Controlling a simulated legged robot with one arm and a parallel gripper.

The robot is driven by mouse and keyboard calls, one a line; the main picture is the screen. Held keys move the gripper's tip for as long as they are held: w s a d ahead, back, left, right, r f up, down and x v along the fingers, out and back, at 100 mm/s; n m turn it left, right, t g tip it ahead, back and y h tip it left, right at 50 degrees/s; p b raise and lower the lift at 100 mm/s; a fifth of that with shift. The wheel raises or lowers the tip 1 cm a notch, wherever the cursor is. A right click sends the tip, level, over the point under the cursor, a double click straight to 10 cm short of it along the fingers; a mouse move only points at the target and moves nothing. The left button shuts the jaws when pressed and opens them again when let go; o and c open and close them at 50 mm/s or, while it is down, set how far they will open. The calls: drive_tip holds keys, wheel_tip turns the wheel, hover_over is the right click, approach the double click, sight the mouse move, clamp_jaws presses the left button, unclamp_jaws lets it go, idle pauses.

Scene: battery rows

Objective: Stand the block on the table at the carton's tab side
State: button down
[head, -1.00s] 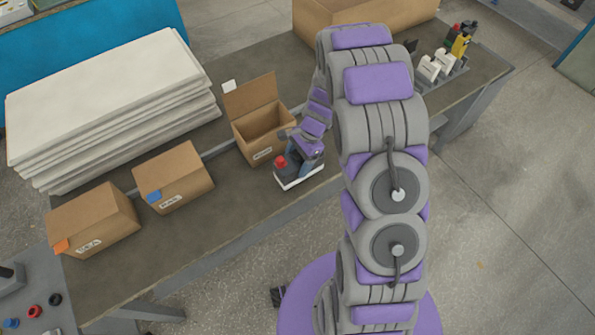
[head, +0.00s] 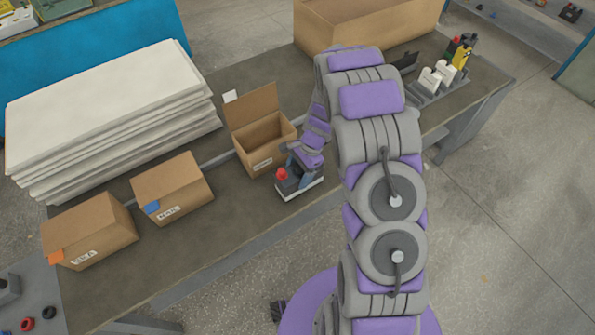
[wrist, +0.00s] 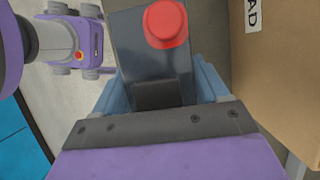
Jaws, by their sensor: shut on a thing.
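The block (head: 284,187) is dark grey with a red round cap and a pale lower edge. It looks upright, on or just above the table (head: 235,225), close in front of the open carton (head: 262,148). This carton has a raised flap with a white tab (head: 230,96) at its upper left corner. My gripper (head: 298,178) is shut on the block. In the wrist view the block (wrist: 150,55) sits between the blue-grey fingers of my gripper (wrist: 160,95). The labelled carton wall (wrist: 275,90) is close at the right. The block's underside is hidden.
Two closed cartons stand at the left, one with a blue tab (head: 172,188), one with an orange tab (head: 90,230). A stack of white sheets (head: 110,110) lies behind them. A big carton (head: 365,25) and a rack of items (head: 440,80) are at the back right.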

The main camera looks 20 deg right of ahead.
unclamp_jaws()
drive_tip(key=p+v, duration=0.3)
drive_tip(key=v, duration=0.8)
drive_tip(key=shift+d+r, duration=0.1)
drive_tip(key=shift+r, duration=0.1)
drive_tip(key=s+a+r+n+h, duration=0.15)
drive_tip(key=s+r+n, duration=0.25)
drive_tip(key=s+r, duration=0.4)
drive_tip(key=s+a+r+n+h, duration=0.1)
drive_tip(key=s+a+r+n, duration=0.2)
drive_tip(key=s+r, duration=0.55)
drive_tip(key=s+r+n, duration=0.1)
drive_tip(key=s+n, duration=0.1)
drive_tip(key=s, duration=0.4)
drive_tip(key=s+r+n+h, duration=0.1)
drive_tip(key=s+r+n, duration=0.1)
drive_tip(key=s, duration=0.4)
drive_tip(key=s+r+n, duration=0.1)
drive_tip(key=s+n, duration=0.2)
drive_tip(key=s, duration=0.3)
drive_tip(key=shift+r+h, duration=0.2)
drive_tip(key=shift+h, duration=0.15)
